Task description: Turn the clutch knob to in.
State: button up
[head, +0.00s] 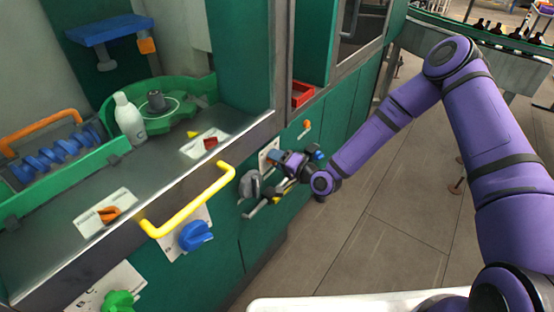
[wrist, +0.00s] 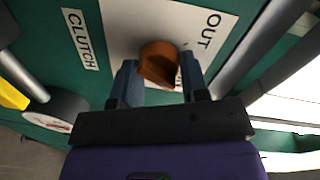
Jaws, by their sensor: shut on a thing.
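In the wrist view the orange clutch knob (wrist: 158,60) sits on a white plate (wrist: 120,20) on the green panel. A CLUTCH label (wrist: 80,38) is beside the plate, and the word OUT (wrist: 206,30) is printed on it. Other print near the right finger is mostly covered. My gripper (wrist: 157,80) has one finger on each side of the knob and is shut on it. In the head view my gripper (head: 278,166) is at the panel front, and the white plate (head: 267,153) shows just behind it. The knob is hidden there.
A grey round knob (head: 249,184) is close to the left of my gripper. A yellow handle (head: 190,205) and a blue knob (head: 195,235) stick out further left. A small orange knob (head: 307,124) is to the right. The floor (head: 375,235) in front is open.

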jog(key=shift+f+m, duration=0.1)
jog(key=shift+m, duration=1.1)
jog(key=o, duration=0.9)
jog(key=shift+d, duration=0.1)
jog(key=v, duration=1)
jog(key=shift+s+d, duration=0.2)
jog(key=shift+d, duration=0.1)
jog(key=shift+w+g, duration=0.1)
jog(key=shift+g, duration=0.2)
